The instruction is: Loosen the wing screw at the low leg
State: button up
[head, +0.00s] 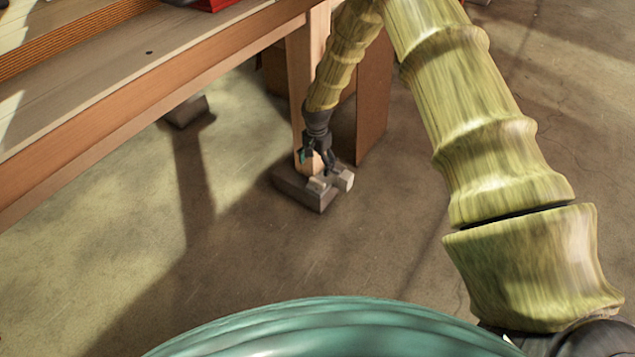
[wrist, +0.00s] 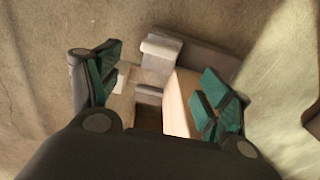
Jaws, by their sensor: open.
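The low leg (head: 305,80) is a pale wooden post under the bench. Its foot stands in a dark grey block (head: 300,188) on the floor. A pale grey piece, seemingly the wing screw (head: 344,180), sticks out at the block's right side. In the wrist view it appears as a light blunt bar (wrist: 160,54) beyond the fingers, beside the wooden leg (wrist: 182,100). My gripper (head: 320,163) points down just above the block. In the wrist view its teal-padded fingers (wrist: 160,88) are spread, with the leg's foot between them. The fingers partly hide the foot, and I cannot tell whether they touch it.
The bench top (head: 150,65) overhangs at upper left, close to my arm. A brown upright panel (head: 374,100) stands behind the leg. Another grey foot block (head: 186,110) is farther left. The concrete floor in front and to the right is clear.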

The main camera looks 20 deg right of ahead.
aim_at(317, 181)
notch_tip(317, 181, down, 10)
jog(key=b, duration=0.3)
jog(key=shift+b, duration=0.3)
jog(key=c, duration=1)
